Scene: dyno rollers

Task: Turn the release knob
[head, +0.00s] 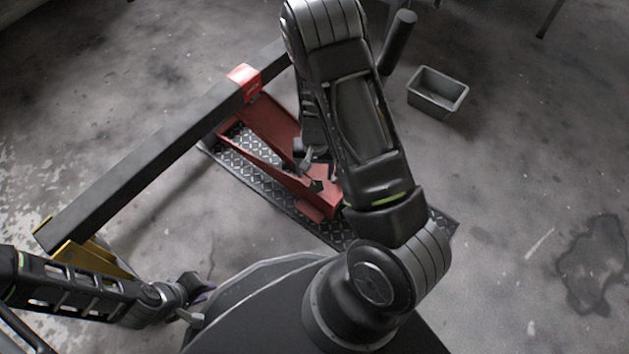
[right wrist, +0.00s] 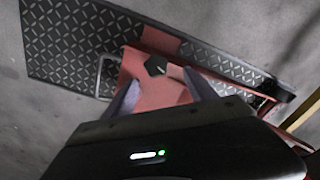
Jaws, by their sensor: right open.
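The red floor jack (head: 262,128) lies on a diamond-plate mat under my right arm. In the right wrist view, a dark, angular release knob (right wrist: 155,65) sits on the jack's red body (right wrist: 160,95). My right gripper (right wrist: 160,76) is open, with one finger on each side of the knob in this view and its tips close to it. I cannot tell whether they touch it. In the head view, my right arm hides most of that gripper and part of the jack. My left gripper (head: 192,297) is low at the left, away from the jack; its opening is unclear.
A long dark beam (head: 150,150) runs across the jack's raised end, with a yellow stand (head: 85,252) near its lower left end. The diamond-plate mat (head: 245,165) lies on concrete. A grey bin (head: 437,92) stands at upper right. The floor at right is open.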

